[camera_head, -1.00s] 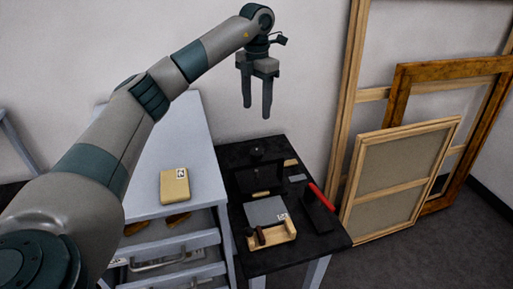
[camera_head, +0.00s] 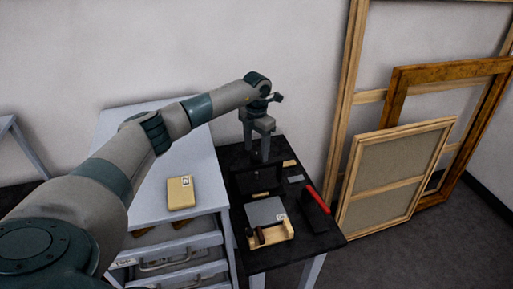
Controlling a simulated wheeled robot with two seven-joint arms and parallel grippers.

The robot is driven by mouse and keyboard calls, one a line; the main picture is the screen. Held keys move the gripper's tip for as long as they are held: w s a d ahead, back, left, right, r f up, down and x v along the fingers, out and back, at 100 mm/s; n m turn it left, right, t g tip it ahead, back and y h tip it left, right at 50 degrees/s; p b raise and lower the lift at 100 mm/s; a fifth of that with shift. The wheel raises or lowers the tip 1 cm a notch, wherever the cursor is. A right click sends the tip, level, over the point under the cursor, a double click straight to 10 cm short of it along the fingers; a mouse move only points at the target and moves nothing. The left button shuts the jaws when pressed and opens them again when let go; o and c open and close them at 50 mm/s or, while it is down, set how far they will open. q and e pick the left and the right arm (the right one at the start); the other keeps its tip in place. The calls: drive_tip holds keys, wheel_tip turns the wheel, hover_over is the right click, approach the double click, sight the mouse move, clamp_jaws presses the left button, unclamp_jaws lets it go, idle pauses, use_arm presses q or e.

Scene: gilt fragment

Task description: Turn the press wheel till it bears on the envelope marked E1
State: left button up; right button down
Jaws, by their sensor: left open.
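The press (camera_head: 262,178) is a dark upright piece on the black side table. Its wheel, a dark knob on top, is now mostly hidden by my left gripper (camera_head: 258,157). The fingers are open and point down at the wheel; I cannot tell whether they touch it. A grey flat piece (camera_head: 264,211) with a small white label lies in front of the press. A tan packet (camera_head: 181,193) with a white label lies on the grey cabinet. The labels are too small to read, so I cannot tell which is E1. My right gripper is out of view.
On the black table (camera_head: 282,256) are a wooden tray (camera_head: 272,237) with a dark brown item and a black piece with a red handle (camera_head: 318,199). The grey cabinet (camera_head: 150,178) has drawers partly open. Wooden frames (camera_head: 392,181) lean at the right.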

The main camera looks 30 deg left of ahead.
use_arm(q)
drive_tip(key=shift+f, duration=1)
drive_tip(key=c, duration=1.1)
drive_tip(key=shift+o, duration=0.2)
